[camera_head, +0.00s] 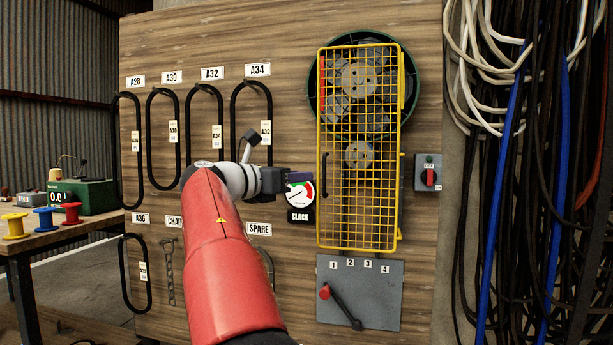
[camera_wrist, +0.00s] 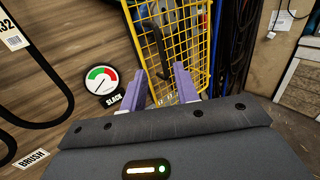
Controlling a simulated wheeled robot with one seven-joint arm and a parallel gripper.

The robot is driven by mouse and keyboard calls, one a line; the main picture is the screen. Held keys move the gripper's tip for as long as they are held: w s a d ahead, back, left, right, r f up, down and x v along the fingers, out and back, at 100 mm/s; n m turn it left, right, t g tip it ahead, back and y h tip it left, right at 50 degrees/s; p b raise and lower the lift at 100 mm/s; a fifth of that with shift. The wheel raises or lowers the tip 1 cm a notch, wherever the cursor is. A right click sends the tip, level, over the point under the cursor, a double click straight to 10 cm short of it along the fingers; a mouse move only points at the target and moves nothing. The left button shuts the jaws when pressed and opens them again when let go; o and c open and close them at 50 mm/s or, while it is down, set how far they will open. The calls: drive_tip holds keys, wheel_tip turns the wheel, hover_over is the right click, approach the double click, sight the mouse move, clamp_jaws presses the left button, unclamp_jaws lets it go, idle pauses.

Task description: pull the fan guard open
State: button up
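The fan guard is a tall yellow mesh panel (camera_head: 360,247) standing over the pulleys on the wooden board. It covers the lower pulley and part of the green round housing (camera_head: 312,95). A dark upright handle (camera_head: 324,175) is on its left side. In the wrist view the guard (camera_wrist: 205,45) is ahead, with a dark curved bar (camera_wrist: 153,45) at its left part, probably the handle. My gripper (camera_head: 300,177) is left of the handle, in front of the slack gauge.
The slack gauge (camera_wrist: 101,78) is close to the left finger. Below the guard is a grey panel (camera_head: 380,300) with a red-knobbed lever (camera_head: 325,292). A red switch (camera_head: 429,177) is to the right. Belts hang left; cables (camera_head: 515,130) hang far right.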

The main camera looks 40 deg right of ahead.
drive_tip(key=d, duration=0.7)
drive_tip(key=shift+w+p, duration=0.25)
drive_tip(key=shift+p, duration=0.05)
drive_tip(key=shift+c, duration=0.4)
clamp_jaws()
